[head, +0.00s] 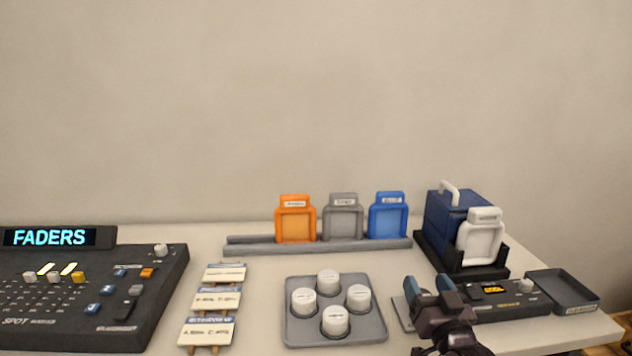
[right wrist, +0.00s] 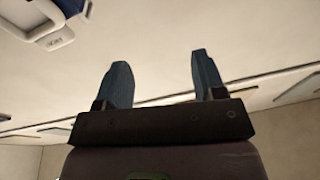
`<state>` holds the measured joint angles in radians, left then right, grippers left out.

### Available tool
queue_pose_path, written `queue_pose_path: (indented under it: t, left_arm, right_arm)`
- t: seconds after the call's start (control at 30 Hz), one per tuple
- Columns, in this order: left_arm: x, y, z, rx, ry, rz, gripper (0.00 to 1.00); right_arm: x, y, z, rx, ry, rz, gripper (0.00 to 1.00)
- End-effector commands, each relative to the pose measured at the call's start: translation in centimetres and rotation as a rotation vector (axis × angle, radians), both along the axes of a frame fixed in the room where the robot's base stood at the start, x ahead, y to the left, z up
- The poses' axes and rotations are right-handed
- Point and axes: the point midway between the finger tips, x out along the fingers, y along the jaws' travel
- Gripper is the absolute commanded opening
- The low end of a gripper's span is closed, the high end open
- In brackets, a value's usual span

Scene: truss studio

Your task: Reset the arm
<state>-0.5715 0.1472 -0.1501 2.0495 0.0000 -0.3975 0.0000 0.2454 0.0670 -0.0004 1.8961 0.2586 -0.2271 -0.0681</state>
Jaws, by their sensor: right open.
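My right gripper (head: 430,284) shows at the lower right in the head view, in front of the small dark device with an orange display (head: 494,289). In the right wrist view the same gripper (right wrist: 160,70) has its two blue fingers wide apart with nothing between them. My left gripper is in neither view.
A grey tray with several white knobs (head: 377,335) lies left of the gripper. A rack (head: 240,247) holds orange, grey and blue frames. A dark blue case (head: 447,215) with a white frame and a dark empty tray (head: 568,291) are at right. The fader console (head: 145,325) is at left.

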Motion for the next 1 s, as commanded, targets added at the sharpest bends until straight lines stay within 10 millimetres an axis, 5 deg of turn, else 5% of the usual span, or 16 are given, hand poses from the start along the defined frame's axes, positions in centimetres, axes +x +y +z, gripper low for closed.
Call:
queue_pose_path:
  t: [0.03, 0.2, 0.6, 0.8, 1.0]
  left_arm:
    - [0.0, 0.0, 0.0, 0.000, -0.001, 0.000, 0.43]
    - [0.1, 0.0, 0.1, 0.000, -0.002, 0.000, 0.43]
    - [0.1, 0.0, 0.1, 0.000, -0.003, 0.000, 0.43]
    - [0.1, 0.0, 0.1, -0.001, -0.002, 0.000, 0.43]
    - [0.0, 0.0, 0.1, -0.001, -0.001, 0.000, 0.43]
  right_arm:
    - [-1.6, -0.4, -2.7, -0.027, 0.071, -0.008, 0.63]
    - [-7.0, -1.7, -10.1, -0.121, 0.271, -0.039, 0.63]
    - [-22.8, -4.2, -22.7, -0.258, 0.607, -0.071, 0.63]
    - [-29.6, -5.4, -26.8, -0.264, 0.748, -0.082, 0.63]
    - [-32.3, -5.9, -28.1, -0.263, 0.801, -0.091, 0.63]
